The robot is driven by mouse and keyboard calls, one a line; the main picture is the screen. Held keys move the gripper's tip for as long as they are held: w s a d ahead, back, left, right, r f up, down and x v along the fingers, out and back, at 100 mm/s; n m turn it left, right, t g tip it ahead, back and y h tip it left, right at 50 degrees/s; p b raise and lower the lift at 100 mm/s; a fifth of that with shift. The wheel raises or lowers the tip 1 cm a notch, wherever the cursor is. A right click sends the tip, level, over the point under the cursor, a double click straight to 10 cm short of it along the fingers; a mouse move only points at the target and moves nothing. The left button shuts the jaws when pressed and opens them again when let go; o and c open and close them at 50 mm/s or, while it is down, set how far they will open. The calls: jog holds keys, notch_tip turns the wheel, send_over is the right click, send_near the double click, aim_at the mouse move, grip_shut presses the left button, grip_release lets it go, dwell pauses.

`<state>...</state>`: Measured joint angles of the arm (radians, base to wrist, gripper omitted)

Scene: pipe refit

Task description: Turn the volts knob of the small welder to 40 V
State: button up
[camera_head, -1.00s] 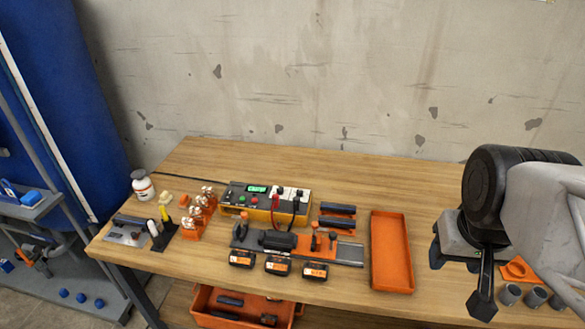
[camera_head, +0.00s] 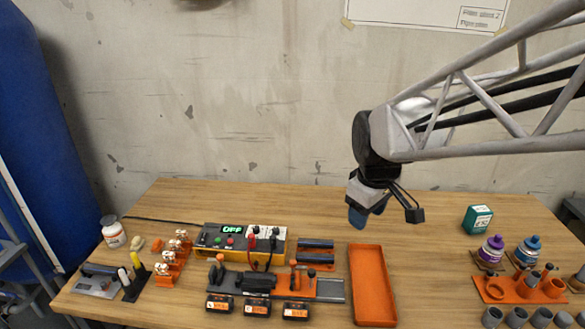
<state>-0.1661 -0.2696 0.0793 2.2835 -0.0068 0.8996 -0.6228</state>
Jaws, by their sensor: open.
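The small welder (camera_head: 215,241) is a yellow box with a dark top panel, at the left-middle of the bench in the head view. Its green display (camera_head: 233,230) appears to read OFF. Small green and red controls and plugged leads show on its panel; I cannot make out which is the volts knob or its setting. My gripper (camera_head: 367,214) hangs above the bench's back half, right of the welder and well apart from it.
A clamp fixture (camera_head: 330,290) stands before the welder, with labelled black blocks (camera_head: 257,308) in front. An empty orange tray (camera_head: 371,285) lies to the right. Bottles and an orange rack (camera_head: 520,290) stand at far right. Bench behind the tray is clear.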

jog(key=w+a+f+n, duration=0.35)
jog(key=w+a, duration=0.25)
jog(key=w, duration=0.2)
jog(key=n+g, duration=0.2)
jog(key=n, duration=1.1)
send_over(256, 227)
notch_tip(256, 227, down, 16)
jog(key=shift+f, duration=0.1)
jog(key=shift+f, duration=0.1)
jog(key=shift+f, duration=3.8)
jog(key=c, duration=0.9)
